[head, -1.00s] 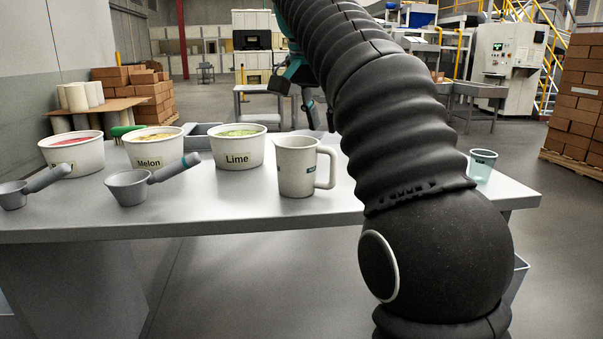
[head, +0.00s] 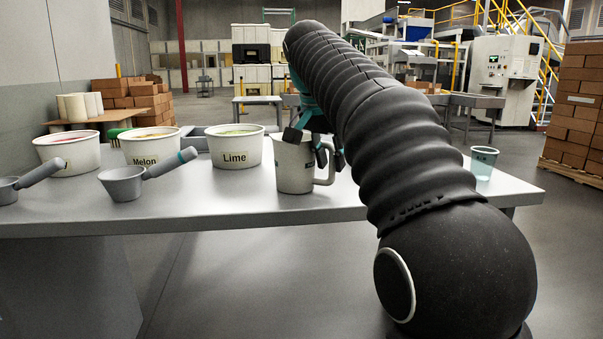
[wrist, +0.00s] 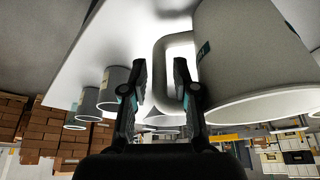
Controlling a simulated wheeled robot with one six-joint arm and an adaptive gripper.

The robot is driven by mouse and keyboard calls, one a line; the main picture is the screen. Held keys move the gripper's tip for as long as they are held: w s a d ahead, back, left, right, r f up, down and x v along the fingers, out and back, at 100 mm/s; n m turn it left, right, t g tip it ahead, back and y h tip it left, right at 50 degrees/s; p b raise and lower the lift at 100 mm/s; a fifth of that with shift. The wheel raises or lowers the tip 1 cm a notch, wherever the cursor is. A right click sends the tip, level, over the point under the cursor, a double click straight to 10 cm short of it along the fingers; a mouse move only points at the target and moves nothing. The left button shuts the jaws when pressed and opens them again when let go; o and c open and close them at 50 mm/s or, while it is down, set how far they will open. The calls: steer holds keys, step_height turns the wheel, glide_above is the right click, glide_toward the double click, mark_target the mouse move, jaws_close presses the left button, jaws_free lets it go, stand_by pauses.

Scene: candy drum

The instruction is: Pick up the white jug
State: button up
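The white jug (head: 293,168) stands upright on the table, right of the Lime tub, with its handle on its right side. In the wrist view the jug (wrist: 260,60) fills the right part, and its looped handle shows ahead of the fingertips. My gripper (head: 312,148) is at the jug's upper right in the head view, partly in front of its rim and handle. In the wrist view my gripper (wrist: 160,80) is open, with a clear gap between the fingers lined up with the handle. I cannot tell whether a finger touches the jug.
The grey table (head: 230,205) also holds tubs, including Lime (head: 235,155) and Melon (head: 150,160), to the left. A grey scoop (head: 125,188) lies in front of Melon. A teal cup (head: 482,165) stands at the right; several cups (wrist: 88,100) show in the wrist view.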

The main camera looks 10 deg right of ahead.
steer(key=shift+x, duration=1.4)
jaws_close()
steer(key=shift+r, duration=0.2)
step_height(320, 180, up, 4)
steer(key=shift+f+p, duration=0.1)
steer(key=shift+p, duration=0.65)
steer(key=s+d+r, duration=0.7)
steer(key=s, duration=0.2)
steer(key=shift+s+p, duration=0.2)
steer(key=shift+p, duration=0.15)
